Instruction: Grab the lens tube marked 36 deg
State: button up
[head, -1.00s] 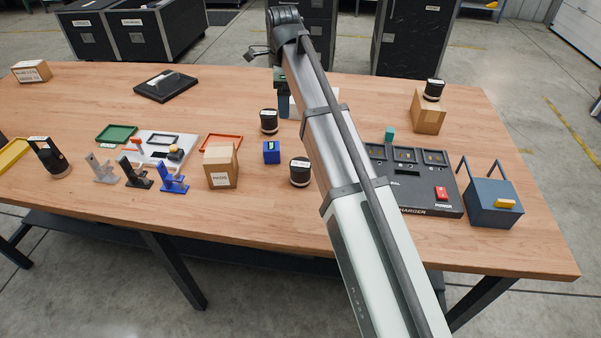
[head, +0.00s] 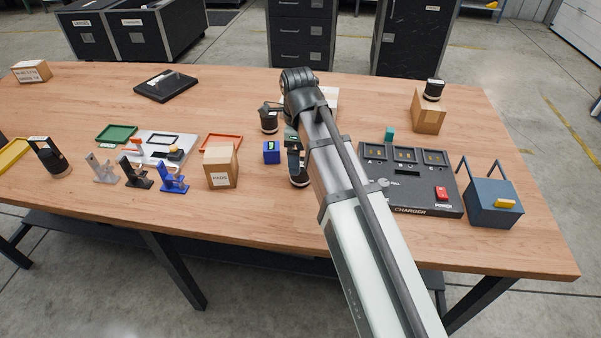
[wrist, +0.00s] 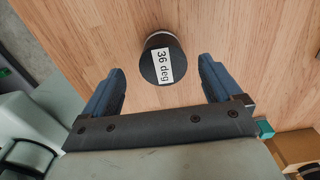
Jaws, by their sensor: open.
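A round black lens tube (wrist: 162,62) with a white label reading "36 deg" stands upright on the wooden table in the wrist view. My gripper (wrist: 162,69) is open and empty, with one blue-grey finger on each side of the tube and gaps between. In the head view my gripper (head: 294,160) hangs over a black tube (head: 299,182) near the middle of the table and hides most of it. Another black tube (head: 269,121) stands behind and to the left. A third tube (head: 434,89) sits on a cardboard box.
A small blue box (head: 271,152) and a cardboard carton (head: 221,167) stand left of the gripper. A charger (head: 425,190) lies to the right, with a teal block (head: 389,133) behind it. A blue tote (head: 494,205) stands at far right. The table front is clear.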

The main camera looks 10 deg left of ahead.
jog(key=shift+w+d+f, duration=0.1)
jog(key=shift+d+f, duration=0.05)
jog(key=shift+f, duration=1.8)
jog(key=shift+w+d+f, duration=0.1)
jog(key=shift+d+f, duration=0.05)
jog(key=shift+f, duration=1.75)
jog(key=shift+c, duration=0.4)
jog(key=c, duration=1.2)
jog(key=shift+r, duration=0.1)
jog(key=shift+c, duration=0.2)
